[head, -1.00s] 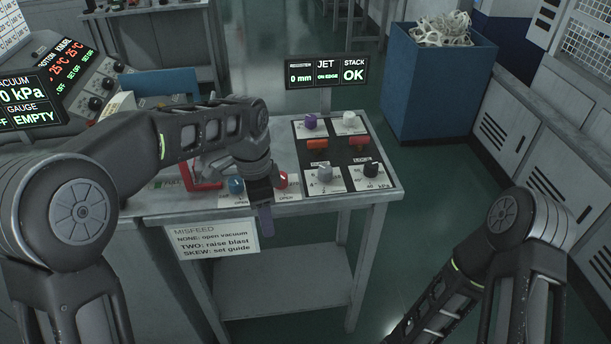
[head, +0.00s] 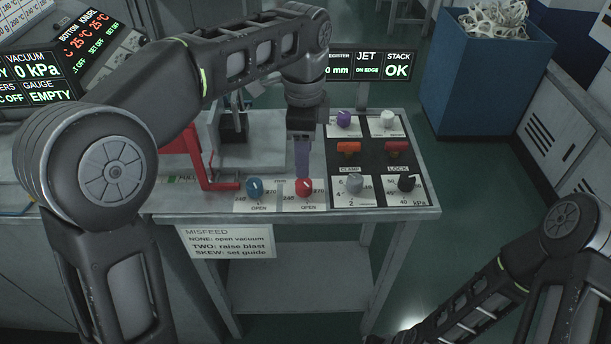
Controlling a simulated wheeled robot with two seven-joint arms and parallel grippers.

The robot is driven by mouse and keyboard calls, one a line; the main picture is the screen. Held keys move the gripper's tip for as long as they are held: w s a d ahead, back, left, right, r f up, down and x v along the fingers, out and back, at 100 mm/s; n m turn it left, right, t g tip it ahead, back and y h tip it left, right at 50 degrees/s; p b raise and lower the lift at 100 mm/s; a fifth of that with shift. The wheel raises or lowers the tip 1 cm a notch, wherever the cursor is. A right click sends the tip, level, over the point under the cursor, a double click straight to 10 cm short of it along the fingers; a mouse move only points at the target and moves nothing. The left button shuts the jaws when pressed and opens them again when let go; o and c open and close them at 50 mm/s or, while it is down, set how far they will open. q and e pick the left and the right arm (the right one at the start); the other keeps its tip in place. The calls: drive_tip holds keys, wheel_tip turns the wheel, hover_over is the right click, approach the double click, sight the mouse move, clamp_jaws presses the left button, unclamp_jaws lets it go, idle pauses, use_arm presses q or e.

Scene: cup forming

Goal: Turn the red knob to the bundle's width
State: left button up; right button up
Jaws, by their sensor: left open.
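The red knob (head: 304,188) stands on a pale scale plate at the front of the bench, with a white pointer mark and numbers around it. My left gripper (head: 303,170) points down just above and behind the red knob. It is open, and I cannot tell whether its fingers touch the knob. A blue knob (head: 254,188) on a similar plate stands to the left of the red one. My right arm is at the lower right, and its gripper is out of view. I cannot make out a bundle.
A dark panel to the right carries a purple knob (head: 343,119), a white knob (head: 388,120), orange and red switches, a grey knob (head: 354,184) and a black knob (head: 407,183). A red bracket (head: 205,170) stands left. A display (head: 366,66) reads "ON EDGE" and "OK".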

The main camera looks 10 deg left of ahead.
sight(304, 182)
use_arm(q)
drive_tip(key=shift+w+f+b, duration=0.1)
drive_tip(key=shift+f+b, duration=0.25)
drive_tip(key=shift+f, duration=0.3)
wheel_tip(304, 182, down, 2)
drive_tip(key=shift+f+b, duration=0.1)
drive_tip(key=shift+b, duration=0.55)
drive_tip(key=shift+f+p, duration=0.35)
drive_tip(key=shift+f, duration=1.9)
clamp_jaws()
